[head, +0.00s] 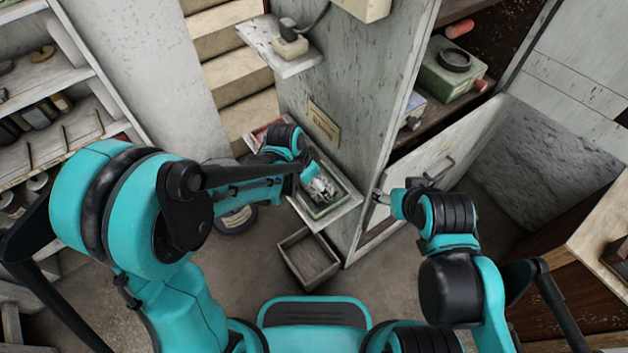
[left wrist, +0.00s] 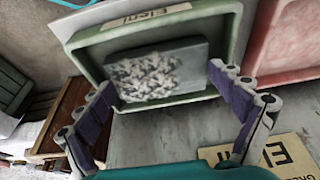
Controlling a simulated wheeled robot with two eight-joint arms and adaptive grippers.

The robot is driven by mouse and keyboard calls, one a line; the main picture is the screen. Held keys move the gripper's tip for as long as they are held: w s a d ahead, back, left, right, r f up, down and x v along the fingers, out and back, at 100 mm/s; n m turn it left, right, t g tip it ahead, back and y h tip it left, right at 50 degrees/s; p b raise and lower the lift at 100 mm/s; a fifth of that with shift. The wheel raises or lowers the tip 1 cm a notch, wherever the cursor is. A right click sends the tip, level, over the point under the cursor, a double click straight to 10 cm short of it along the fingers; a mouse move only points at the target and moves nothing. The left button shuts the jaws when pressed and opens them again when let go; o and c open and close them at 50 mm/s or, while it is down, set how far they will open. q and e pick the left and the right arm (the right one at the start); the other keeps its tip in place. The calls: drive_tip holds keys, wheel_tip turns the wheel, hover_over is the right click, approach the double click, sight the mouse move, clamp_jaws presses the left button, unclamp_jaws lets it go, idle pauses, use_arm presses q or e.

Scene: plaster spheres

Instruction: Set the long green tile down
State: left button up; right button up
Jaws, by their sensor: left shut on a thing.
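The long green tile (left wrist: 158,72) is a dull grey-green slab with a rough white relief on its face. It also shows in the head view (head: 322,188). My left gripper (left wrist: 168,92) is shut on it, with a finger at each side. The tile is inside the outline of a green tray (left wrist: 86,59); I cannot tell whether it touches the tray's floor. The tray (head: 339,207) stands on a small pale shelf at the cabinet's side. My right gripper (head: 381,196) is by the cabinet's front edge, near the open door; its jaws are too small to read.
A red tray (left wrist: 285,45) is beside the green one. An empty wooden box (head: 309,259) is on the floor below the shelf. The cabinet door (head: 440,150) with a handle stands open at the right. Shelves (head: 45,80) line the left, and steps rise behind.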

use_arm(q)
drive_tip(key=shift+f, duration=0.3)
drive_tip(key=o, duration=1.2)
drive_tip(key=shift+r, duration=0.1)
drive_tip(key=shift+r+p, duration=1.35)
drive_tip(key=shift+r, duration=0.6)
drive_tip(key=s+a+r+n+t+y, duration=0.1)
drive_tip(key=s+a+r+n, duration=0.2)
drive_tip(key=s+a+r, duration=0.1)
drive_tip(key=s+a+r+n+t+y, duration=0.1)
drive_tip(key=s+a+r+n+t, duration=0.1)
drive_tip(key=a, duration=0.5)
drive_tip(key=s+a+r+n+t, duration=0.2)
drive_tip(key=s+a+r+n, duration=0.3)
drive_tip(key=a+r, duration=0.1)
drive_tip(key=shift+s+a+r+n+y, duration=0.1)
drive_tip(key=shift+s+r+n+y, duration=0.25)
drive_tip(key=shift+r+n+y, duration=0.1)
